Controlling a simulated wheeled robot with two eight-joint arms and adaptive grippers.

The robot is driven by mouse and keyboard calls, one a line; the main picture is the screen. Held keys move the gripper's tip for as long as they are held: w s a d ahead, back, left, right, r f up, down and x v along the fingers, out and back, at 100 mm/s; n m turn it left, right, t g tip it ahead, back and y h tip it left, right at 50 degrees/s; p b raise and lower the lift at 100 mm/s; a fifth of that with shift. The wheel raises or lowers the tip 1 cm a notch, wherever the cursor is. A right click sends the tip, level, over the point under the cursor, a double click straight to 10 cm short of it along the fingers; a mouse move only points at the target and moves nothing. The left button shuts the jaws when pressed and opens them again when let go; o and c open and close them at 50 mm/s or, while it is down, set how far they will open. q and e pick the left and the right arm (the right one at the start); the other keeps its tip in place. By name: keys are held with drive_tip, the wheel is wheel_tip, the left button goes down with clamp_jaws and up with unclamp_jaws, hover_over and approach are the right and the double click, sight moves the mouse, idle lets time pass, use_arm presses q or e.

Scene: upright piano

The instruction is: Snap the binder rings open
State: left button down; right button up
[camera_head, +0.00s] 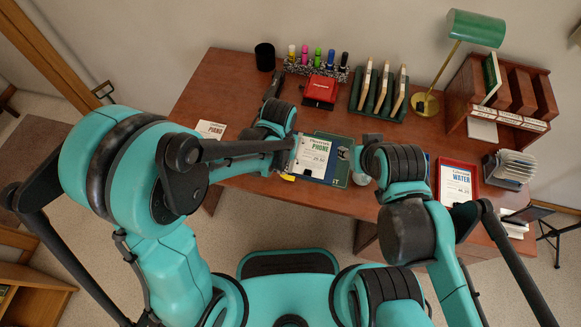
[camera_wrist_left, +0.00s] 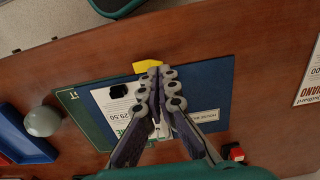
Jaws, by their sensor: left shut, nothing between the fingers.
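A dark blue binder or folder (camera_wrist_left: 208,92) lies flat near the desk's front edge. A white PHONE sheet (camera_head: 312,157) lies on it, and a green panel (camera_head: 340,182) shows beside it. No rings can be made out. My left gripper (camera_wrist_left: 160,72) is shut and empty, its fingertips over the blue cover by its front edge, next to a small yellow piece (camera_wrist_left: 148,66). Whether they touch the cover is unclear. In the head view my left gripper (camera_head: 291,165) is at the sheet's left side. My right gripper (camera_head: 371,143) is right of the green panel; its fingers are hard to see.
A pale round object (camera_wrist_left: 43,121) and a blue tray (camera_wrist_left: 22,135) are beside the green panel. A red WATER folder (camera_head: 457,184) lies right. A red box (camera_head: 320,90), upright rack (camera_head: 380,92), markers (camera_head: 317,57) and lamp (camera_head: 470,30) stand behind. A PIANO card (camera_head: 211,129) lies left.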

use_arm(q)
drive_tip(key=shift+f+b, duration=0.85)
drive_tip(key=shift+f, duration=0.15)
drive_tip(key=shift+r, duration=0.1)
wheel_tip(320, 180, up, 8)
drive_tip(key=p, duration=0.6)
idle(0.5)
drive_tip(key=s+a+r+n+t, duration=0.1)
drive_tip(key=s+a+r+t, duration=0.1)
drive_tip(key=a+r, duration=0.5)
drive_tip(key=s+a+r+n+t, duration=0.2)
drive_tip(key=a+r+t, duration=0.3)
drive_tip(key=a, duration=0.6)
wheel_tip(320, 180, up, 2)
drive_tip(key=shift+s+r+n, duration=0.25)
drive_tip(key=shift+s+n, duration=0.05)
drive_tip(key=shift+s, duration=0.3)
drive_tip(key=shift+d, duration=0.1)
